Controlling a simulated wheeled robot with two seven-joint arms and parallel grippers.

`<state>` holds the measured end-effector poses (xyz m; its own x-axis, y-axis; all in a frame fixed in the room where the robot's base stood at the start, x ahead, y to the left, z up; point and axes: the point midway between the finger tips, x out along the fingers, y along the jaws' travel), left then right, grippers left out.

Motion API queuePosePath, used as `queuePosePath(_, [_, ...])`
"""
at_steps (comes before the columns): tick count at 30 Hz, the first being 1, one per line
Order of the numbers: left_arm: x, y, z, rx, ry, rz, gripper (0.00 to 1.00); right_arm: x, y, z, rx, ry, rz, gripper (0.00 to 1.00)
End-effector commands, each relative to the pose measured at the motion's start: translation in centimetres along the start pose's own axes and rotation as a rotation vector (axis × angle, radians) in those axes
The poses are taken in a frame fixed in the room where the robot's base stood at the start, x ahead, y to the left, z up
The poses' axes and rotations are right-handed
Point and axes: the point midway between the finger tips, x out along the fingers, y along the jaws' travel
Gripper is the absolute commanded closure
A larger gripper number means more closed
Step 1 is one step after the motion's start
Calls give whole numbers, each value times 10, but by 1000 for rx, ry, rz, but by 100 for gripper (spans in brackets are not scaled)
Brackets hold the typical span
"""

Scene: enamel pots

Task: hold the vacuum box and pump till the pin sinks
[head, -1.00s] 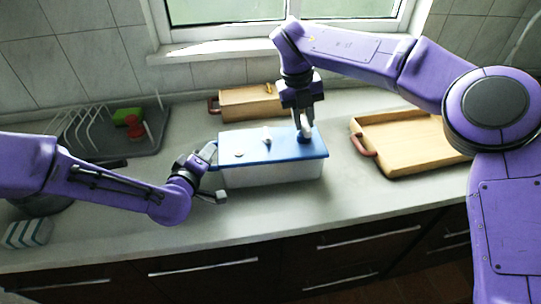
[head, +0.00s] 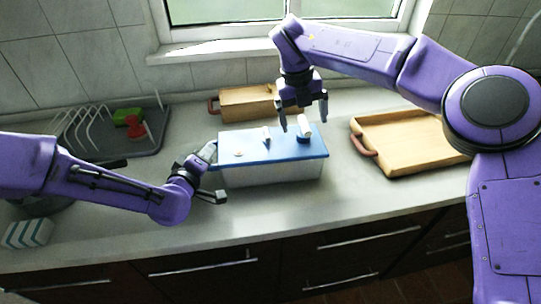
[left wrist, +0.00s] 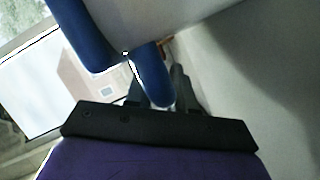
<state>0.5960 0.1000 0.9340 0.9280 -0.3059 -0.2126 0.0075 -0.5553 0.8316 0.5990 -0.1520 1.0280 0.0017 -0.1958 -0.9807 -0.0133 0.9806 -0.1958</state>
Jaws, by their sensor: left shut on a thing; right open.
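The vacuum box (head: 268,174) has a pale body and a blue lid (head: 252,146), and it stands on the counter. My left gripper (head: 214,174) is shut at the box's left end. The left wrist view shows a blue tab (left wrist: 150,82) of the box between its fingers. My right gripper (head: 303,122) is open around and just above the pump knob.
A wooden tray (head: 410,140) with a red handle lies to the right. A wooden box (head: 245,104) stands behind the vacuum box. A dish rack (head: 90,128) with green and red items is at the back left. A striped block (head: 28,233) lies at the front left.

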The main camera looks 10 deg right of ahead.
Motion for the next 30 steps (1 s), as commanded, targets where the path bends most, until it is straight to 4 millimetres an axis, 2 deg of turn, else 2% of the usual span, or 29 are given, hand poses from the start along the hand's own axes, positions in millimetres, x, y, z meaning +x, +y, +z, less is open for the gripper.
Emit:
queuePosePath(19, [0, 0, 1, 1, -2, 0, 100, -61, 0, 0, 2, -2, 0, 5])
queuePosePath(30, [0, 0, 1, 1, -2, 0, 100, -67, 0, 0, 1, -1, 0, 5])
